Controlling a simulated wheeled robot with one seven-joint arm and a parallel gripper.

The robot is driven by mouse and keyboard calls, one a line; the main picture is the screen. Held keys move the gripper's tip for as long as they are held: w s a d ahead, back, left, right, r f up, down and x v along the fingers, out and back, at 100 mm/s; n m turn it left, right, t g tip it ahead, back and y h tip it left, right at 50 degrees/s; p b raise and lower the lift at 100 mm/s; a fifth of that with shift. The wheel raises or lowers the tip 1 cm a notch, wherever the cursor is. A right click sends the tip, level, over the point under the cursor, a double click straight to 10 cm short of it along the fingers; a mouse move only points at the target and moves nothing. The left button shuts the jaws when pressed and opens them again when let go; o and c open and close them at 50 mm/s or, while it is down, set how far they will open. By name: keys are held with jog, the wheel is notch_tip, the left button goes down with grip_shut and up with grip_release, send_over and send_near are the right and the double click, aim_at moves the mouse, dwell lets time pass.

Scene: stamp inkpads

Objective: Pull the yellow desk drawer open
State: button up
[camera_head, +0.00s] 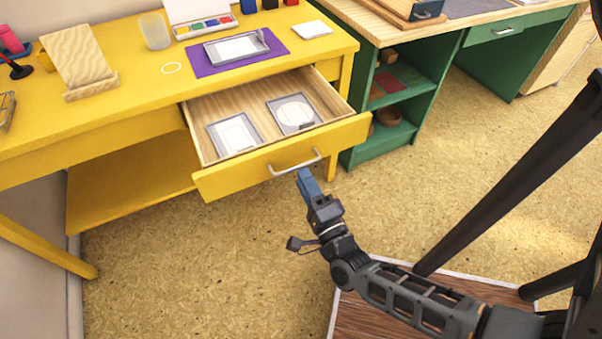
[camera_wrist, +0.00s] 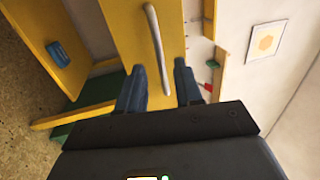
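The yellow desk drawer (camera_head: 235,182) stands pulled well out of the yellow desk (camera_head: 115,118), its wooden inside showing. Two flat grey-framed pads lie in it, one with a white square (camera_head: 235,134) and one with a white disc (camera_head: 295,114). The drawer's pale metal bar handle (camera_head: 295,165) is on its front. My gripper (camera_head: 304,174) is just below and in front of the handle's right part. In the wrist view my gripper's blue fingers (camera_wrist: 160,80) are apart, with the handle (camera_wrist: 155,40) running between and beyond them. Contact with the handle cannot be told.
A purple mat (camera_head: 222,66) with a grey-framed pad, a paint set (camera_head: 203,25) and a wooden stand (camera_head: 78,60) are on the desk top. A green shelf unit (camera_head: 405,88) stands right of the drawer.

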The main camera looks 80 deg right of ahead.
jog(key=shift+v, duration=2.35)
jog(key=shift+r, duration=0.1)
jog(key=s+a+r+n+y+p, duration=0.1)
jog(key=s+a+r+n+y, duration=0.1)
jog(key=a+r+n+y, duration=0.3)
jog(key=s+a+r+n+t+y+p, duration=0.1)
jog(key=a+r+n+y, duration=0.4)
jog(key=r+n, duration=0.6)
jog(key=s+a+r+n+y+p, duration=0.3)
jog(key=a+r+n+y, duration=0.2)
jog(key=r+n, duration=0.3)
jog(key=a+n, duration=0.1)
jog(key=n, duration=0.2)
jog(key=shift+n+t, duration=0.3)
jog(key=shift+n, duration=0.1)
